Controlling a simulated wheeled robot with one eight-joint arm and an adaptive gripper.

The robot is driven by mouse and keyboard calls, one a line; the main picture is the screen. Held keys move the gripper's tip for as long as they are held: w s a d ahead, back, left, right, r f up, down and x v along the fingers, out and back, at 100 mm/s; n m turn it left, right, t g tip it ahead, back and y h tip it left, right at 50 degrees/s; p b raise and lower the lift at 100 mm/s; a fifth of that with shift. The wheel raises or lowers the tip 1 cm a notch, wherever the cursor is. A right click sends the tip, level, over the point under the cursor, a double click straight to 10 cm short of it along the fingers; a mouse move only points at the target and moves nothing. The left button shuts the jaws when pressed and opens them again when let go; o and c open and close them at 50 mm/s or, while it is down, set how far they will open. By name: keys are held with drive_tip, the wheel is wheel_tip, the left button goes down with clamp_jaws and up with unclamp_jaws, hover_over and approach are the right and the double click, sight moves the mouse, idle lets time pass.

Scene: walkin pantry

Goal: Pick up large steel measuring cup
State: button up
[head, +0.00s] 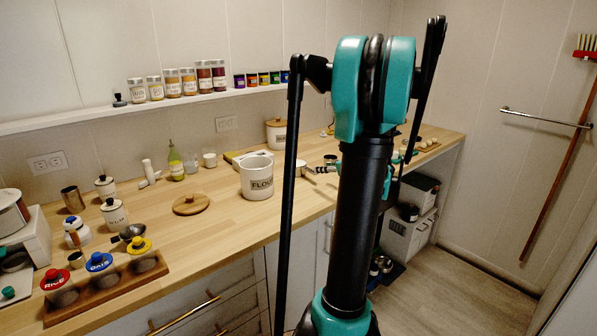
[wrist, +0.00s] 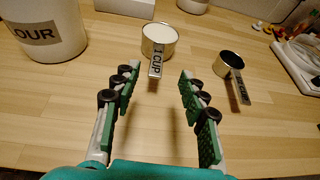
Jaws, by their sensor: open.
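The large steel measuring cup (wrist: 158,42) stands on the wooden counter in the wrist view, its inside looking pale. Its handle, marked "1 CUP", points toward my gripper (wrist: 160,76). My gripper is open and empty, with its green-padded fingers spread either side of the line of that handle. The fingertips are short of the cup and appear not to touch it. A smaller steel cup (wrist: 229,65) with a dark inside stands to the right, its labelled handle pointing down the picture. In the head view, my arm hides much of this area.
A white tray-like object (wrist: 300,62) is at the right. A wooden lid (head: 191,205) and several jars stand farther left. Bare counter lies around the cups.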

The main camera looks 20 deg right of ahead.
sight(308, 169)
drive_tip(key=x, duration=0.6)
drive_tip(key=shift+x, duration=2.75)
drive_tip(key=shift+s+a+f, duration=0.15)
clamp_jaws()
